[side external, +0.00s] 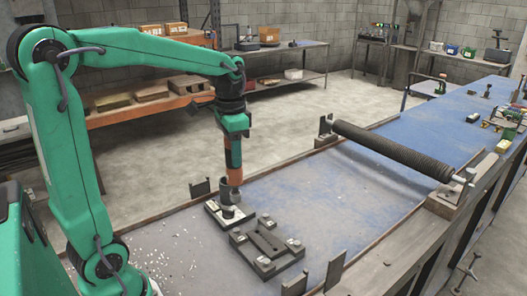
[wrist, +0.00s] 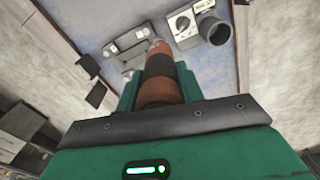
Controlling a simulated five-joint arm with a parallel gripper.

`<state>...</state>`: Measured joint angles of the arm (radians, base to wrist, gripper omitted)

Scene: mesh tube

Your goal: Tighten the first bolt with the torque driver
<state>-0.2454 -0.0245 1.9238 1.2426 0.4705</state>
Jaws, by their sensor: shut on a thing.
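My gripper (side external: 234,148) points down at the end of the arm and is shut on the torque driver (side external: 235,174), an orange and black cylinder. In the wrist view the driver (wrist: 160,70) sits between the green fingers (wrist: 158,92), with its tip pointing away from the camera.
A dark mesh tube (side external: 390,150) rests on supports (side external: 440,202) at the right. Upright brackets (side external: 200,188) line the bench edges. The blue bench middle (side external: 330,200) is clear.

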